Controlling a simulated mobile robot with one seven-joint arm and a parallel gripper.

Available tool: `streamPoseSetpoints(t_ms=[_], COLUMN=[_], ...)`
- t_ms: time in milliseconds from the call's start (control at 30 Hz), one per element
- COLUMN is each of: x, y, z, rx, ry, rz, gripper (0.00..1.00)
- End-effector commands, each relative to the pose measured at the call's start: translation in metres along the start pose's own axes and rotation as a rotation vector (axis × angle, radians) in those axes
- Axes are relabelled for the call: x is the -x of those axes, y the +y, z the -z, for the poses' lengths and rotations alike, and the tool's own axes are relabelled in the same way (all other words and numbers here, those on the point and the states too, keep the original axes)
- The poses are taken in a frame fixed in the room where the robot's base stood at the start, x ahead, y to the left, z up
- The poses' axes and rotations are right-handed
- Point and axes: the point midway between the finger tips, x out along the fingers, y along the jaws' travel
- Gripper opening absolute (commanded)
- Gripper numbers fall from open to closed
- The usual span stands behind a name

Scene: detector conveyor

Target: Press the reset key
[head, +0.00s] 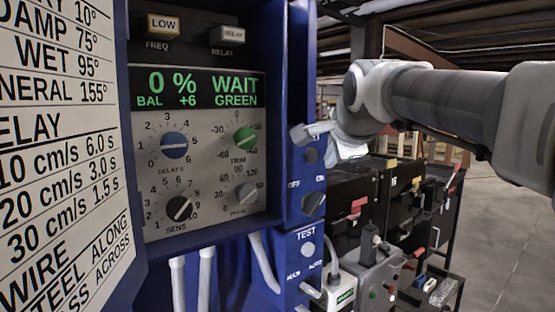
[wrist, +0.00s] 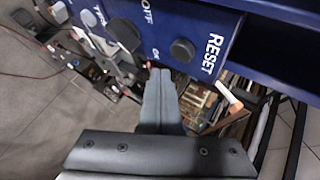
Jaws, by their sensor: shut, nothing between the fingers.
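The reset key is a dark grey round button (wrist: 182,50) beside the white RESET lettering on the blue panel in the wrist view. In the head view it shows as a dark disc (head: 311,156) on the blue side column, just below my gripper. My gripper (head: 301,133) is shut and empty, its fingers reaching left to the column and covering the area above the key. In the wrist view the closed fingertips (wrist: 160,73) are close to the key, to its lower left. I cannot tell whether they touch the panel.
An OFF/ON rotary switch (head: 313,204) sits below the key, and a TEST button (head: 308,249) lower still. A panel with a WAIT GREEN display (head: 235,90) and several knobs is at left. Black cases (head: 362,197) and a grey box (head: 372,275) stand below the arm.

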Motion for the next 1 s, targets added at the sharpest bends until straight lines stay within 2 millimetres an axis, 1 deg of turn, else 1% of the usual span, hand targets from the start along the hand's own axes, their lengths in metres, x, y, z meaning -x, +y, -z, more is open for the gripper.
streamPoseSetpoints(t_ms=[100,367,1000], x=[0.008,0.022,0.023], y=[0.008,0.017,0.018], z=[0.007,0.016,0.017], rx=[-0.001,-0.001,0.004], ry=[0.001,0.000,0.000], rz=[0.000,-0.001,-0.003], gripper=[0.00,0.00,0.00])
